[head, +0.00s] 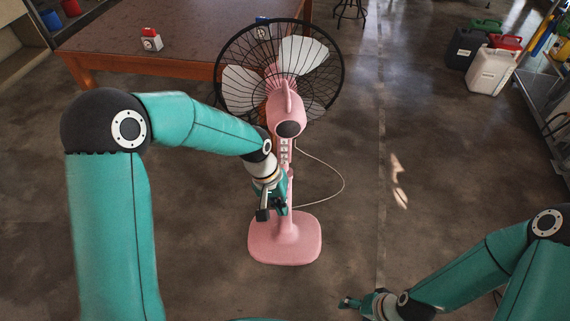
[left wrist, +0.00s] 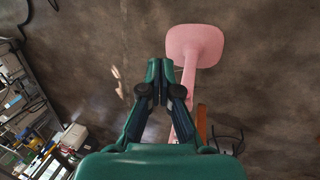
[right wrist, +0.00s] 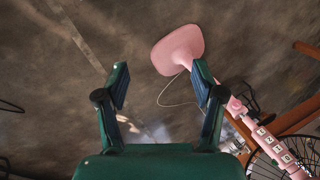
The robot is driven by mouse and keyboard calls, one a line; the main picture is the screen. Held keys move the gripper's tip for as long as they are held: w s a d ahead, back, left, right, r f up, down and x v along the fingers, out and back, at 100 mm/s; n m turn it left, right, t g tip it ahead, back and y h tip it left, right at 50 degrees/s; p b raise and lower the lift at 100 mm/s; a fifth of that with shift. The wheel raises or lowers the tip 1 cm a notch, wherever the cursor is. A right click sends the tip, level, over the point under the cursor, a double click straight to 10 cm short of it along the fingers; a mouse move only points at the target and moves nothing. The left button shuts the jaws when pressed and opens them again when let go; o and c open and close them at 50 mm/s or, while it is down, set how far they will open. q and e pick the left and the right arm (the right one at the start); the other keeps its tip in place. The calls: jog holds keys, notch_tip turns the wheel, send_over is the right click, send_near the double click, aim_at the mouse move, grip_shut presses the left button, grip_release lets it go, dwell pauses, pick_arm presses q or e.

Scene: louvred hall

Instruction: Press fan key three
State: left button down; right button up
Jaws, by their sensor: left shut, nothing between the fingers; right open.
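The pink fan (head: 286,245) stands upright on the floor ahead, its black round cage facing away. A column of several small pale keys (head: 284,150) runs down its stem; they also show in the right wrist view (right wrist: 271,142). The numbers on them are too small to read. My left gripper (head: 272,207) is shut and empty, pointing down beside the stem, below the keys. In the left wrist view its fingertips (left wrist: 160,66) meet beside the pink stem; contact cannot be told. My right gripper (head: 350,301) is open and empty, low at the right, apart from the fan.
A brown table (head: 150,68) with a small red and white timer-like object (head: 151,40) stands behind left. A pale cable (head: 340,180) loops right of the fan. Jerrycans (head: 491,70) stand at the back right. The floor between is clear.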

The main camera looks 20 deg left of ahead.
pick_arm(q)
jog(key=s+f+h, duration=0.1)
jog(key=s+f, duration=1.5)
jog(key=shift+n+t, duration=0.4)
